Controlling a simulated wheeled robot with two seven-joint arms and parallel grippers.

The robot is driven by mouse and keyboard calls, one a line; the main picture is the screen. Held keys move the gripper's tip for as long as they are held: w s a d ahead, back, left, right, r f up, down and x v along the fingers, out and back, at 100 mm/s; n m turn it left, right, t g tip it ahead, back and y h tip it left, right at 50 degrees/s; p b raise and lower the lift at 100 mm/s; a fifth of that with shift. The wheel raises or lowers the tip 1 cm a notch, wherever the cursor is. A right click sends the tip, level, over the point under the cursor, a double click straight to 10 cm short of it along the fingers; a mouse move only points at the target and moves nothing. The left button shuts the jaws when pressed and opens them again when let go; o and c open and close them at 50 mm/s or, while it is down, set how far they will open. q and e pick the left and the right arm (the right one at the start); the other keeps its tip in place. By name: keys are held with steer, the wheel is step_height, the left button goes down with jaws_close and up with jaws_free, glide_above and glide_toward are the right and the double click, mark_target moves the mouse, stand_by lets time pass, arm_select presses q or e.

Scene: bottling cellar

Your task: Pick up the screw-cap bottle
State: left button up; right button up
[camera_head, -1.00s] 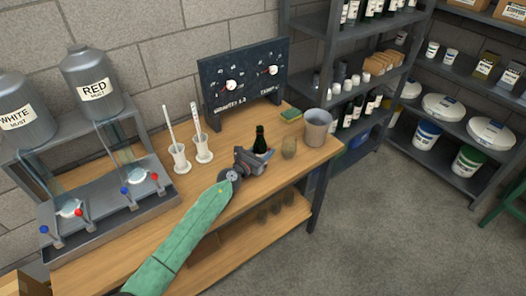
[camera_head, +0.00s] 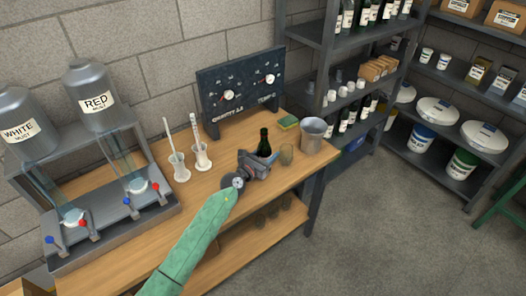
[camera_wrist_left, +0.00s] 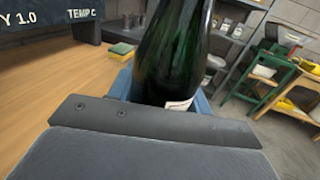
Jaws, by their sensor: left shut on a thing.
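A dark green bottle (camera_head: 264,142) stands upright at the bench's front right part. Its neck and shoulder show above my left gripper (camera_head: 262,160). In the left wrist view the bottle (camera_wrist_left: 172,55) fills the middle, with part of a pale label low on it, and its top is cut off. My left gripper (camera_wrist_left: 165,100) is shut on the bottle, with blue fingers on both sides of it. The bottle's lower part is hidden by the gripper. I cannot tell whether its base touches the bench. My right gripper is not in view.
A sponge (camera_head: 288,122) lies behind. Two white cylinder stands (camera_head: 201,158) and the must dispenser (camera_head: 110,215) are left. Bare bench lies between.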

arm_select(q)
steer(key=s+d+r, duration=0.4)
steer(key=s+d, duration=0.1)
steer(key=s, duration=0.1)
steer(key=shift+r, duration=0.4)
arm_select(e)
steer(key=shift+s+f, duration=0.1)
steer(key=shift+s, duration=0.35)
arm_select(q)
steer(key=shift+d, duration=0.1)
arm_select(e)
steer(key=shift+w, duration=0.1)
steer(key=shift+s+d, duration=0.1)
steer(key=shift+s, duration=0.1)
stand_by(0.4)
